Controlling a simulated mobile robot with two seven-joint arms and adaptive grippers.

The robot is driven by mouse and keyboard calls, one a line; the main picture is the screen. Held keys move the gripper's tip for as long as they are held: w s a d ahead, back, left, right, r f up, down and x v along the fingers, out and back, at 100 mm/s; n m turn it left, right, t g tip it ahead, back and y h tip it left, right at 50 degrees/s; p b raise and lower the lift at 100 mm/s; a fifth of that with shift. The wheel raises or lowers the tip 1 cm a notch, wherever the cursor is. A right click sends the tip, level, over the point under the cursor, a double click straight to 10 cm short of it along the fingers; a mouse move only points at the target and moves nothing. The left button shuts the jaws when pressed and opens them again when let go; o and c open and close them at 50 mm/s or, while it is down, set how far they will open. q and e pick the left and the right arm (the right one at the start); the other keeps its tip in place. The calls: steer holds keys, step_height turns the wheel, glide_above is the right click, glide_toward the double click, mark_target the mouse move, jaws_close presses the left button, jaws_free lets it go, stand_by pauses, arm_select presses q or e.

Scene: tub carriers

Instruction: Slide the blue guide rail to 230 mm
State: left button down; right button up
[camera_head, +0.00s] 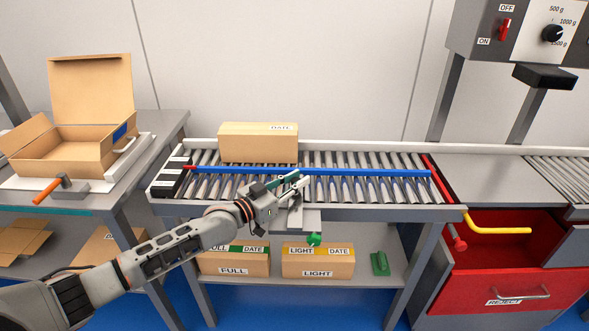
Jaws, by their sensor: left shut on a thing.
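The blue guide rail (365,173) runs left to right above the rollers of the conveyor (330,158). A red pointer (189,167) is at its left end, beside a black strip with white labels (170,173) too small to read. My left gripper (299,182) is shut at the near side of the rail, around its middle. The exact grip is partly hidden by the fingers. A green knob (314,240) sits below a grey bracket on the conveyor's front edge, under the gripper. My right gripper is not in view.
A closed carton (258,148) stands on the rollers behind the rail. An open carton (70,150) is on the left table. Cartons marked FULL (233,264) and LIGHT (317,265) lie on the lower shelf.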

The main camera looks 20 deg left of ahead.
mark_target(295, 210)
arm_select(q)
steer(key=s+p, duration=0.2)
steer(key=s+d+p, duration=0.1)
steer(key=s+p, duration=0.1)
steer(key=s+d+p, duration=0.1)
steer(key=s, duration=0.2)
steer(key=shift+r+p, duration=0.35)
steer(key=shift+p, duration=0.05)
steer(key=shift+s+d+f, duration=0.2)
steer(key=shift+s, duration=0.35)
steer(key=shift+f, duration=0.1)
steer(key=c, duration=1.8)
jaws_free()
steer(key=shift+s, duration=0.1)
steer(key=v, duration=1.2)
